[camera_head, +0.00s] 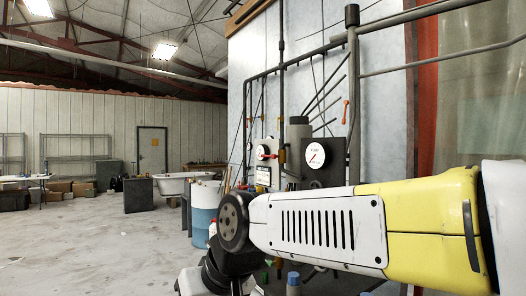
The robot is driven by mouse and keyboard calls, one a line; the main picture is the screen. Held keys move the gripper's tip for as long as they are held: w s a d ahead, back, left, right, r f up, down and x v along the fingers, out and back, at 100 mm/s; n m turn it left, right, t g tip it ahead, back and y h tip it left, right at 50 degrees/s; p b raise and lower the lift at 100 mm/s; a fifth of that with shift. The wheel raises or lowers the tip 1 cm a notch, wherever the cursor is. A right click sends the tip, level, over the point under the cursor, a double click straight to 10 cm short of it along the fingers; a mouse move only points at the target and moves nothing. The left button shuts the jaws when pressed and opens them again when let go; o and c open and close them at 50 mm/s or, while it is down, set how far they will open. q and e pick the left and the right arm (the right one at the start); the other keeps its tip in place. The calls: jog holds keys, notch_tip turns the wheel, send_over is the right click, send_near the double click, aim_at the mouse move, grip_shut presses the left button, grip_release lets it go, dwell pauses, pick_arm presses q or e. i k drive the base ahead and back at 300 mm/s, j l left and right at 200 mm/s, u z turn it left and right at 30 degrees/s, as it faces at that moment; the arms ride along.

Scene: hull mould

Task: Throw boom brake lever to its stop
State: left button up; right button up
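A small lever with a red end (266,154) sits on a white panel (268,177) near the middle of the view. An orange-red handle (346,110) hangs on the pipework to its upper right. I cannot tell for certain which of these is the boom brake lever. My white and yellow arm reaches in from the right and bends down at a dark joint, covering the area below the panels. Neither of my grippers shows in this view.
A dark box with a round gauge (316,154) stands right of the white panel. Grey pipe rails (353,80) run in front of the pale wall. A blue and white drum (205,211) stands left of the arm. The floor (90,240) at left is open.

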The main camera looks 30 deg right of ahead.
aim_at(346, 103)
jog(key=i+z, duration=0.3)
jog(key=z, duration=0.15)
jog(key=i+j+z, duration=0.15)
jog(key=i+z, duration=0.25)
jog(key=i+j+z, duration=0.15)
jog(key=z, duration=0.3)
